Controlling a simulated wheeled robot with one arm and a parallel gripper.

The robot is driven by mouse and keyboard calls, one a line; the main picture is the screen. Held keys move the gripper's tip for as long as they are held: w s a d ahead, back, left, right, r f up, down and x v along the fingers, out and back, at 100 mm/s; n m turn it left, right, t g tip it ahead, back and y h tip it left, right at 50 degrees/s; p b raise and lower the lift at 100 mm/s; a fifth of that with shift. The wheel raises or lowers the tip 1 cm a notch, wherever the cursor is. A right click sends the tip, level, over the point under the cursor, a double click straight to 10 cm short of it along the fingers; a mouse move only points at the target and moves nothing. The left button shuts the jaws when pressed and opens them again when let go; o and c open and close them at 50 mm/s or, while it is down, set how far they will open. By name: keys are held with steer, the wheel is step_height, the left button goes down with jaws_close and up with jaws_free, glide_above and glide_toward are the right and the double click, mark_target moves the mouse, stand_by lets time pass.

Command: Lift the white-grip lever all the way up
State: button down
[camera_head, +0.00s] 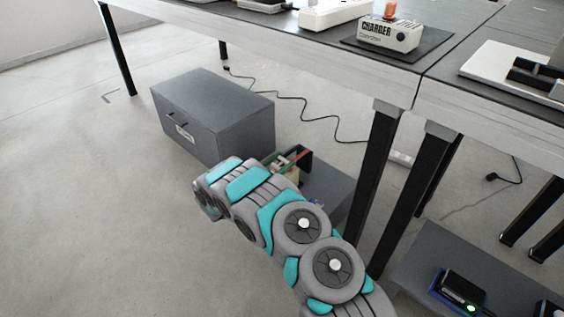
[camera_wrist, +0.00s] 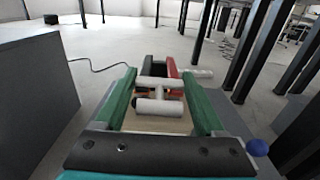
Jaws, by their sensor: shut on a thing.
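The white-grip lever (camera_wrist: 160,106) shows in the wrist view as a white cylindrical bar between the two green fingers of my gripper (camera_wrist: 161,75). A second white bar (camera_wrist: 155,82) lies just beyond it, also between the fingers. My gripper is shut on the white grip; the exact contact is hard to make out. Black and red upright parts (camera_wrist: 172,67) stand just past the fingertips. In the head view my arm hides much of this spot, and the lever mechanism (camera_head: 296,160) shows only in part, low on a grey box (camera_head: 330,187).
A grey drawer cabinet (camera_head: 213,108) stands on the floor left of the mechanism. Table legs (camera_head: 375,165) rise close on the right, under a workbench (camera_head: 290,38) with a charger (camera_head: 388,34). A blue knob (camera_wrist: 257,147) is at lower right. The floor at left is clear.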

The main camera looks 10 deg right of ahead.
steer(key=shift+w+d+r+g+y+p, duration=0.15)
steer(key=shift+r+g+y+p, duration=0.35)
steer(key=shift+r+p, duration=0.3)
steer(key=shift+w+d+r+g+y+p, duration=0.15)
steer(key=shift+r+g+y+p, duration=0.15)
steer(key=shift+r+y+p, duration=0.4)
steer(key=shift+w+d+r+g+y+p, duration=0.15)
steer(key=shift+r+g+y+p, duration=0.25)
steer(key=shift+r+p, duration=0.55)
steer(key=w+d+r+g+y+p, duration=0.1)
steer(key=w+d+r+p, duration=0.3)
steer(key=w+d+r, duration=0.2)
steer(key=d+r, duration=0.1)
steer(key=d, duration=0.1)
steer(key=shift+d+y, duration=0.3)
steer(key=shift+d, duration=0.05)
steer(key=c, duration=1.6)
jaws_free()
steer(key=shift+w, duration=0.1)
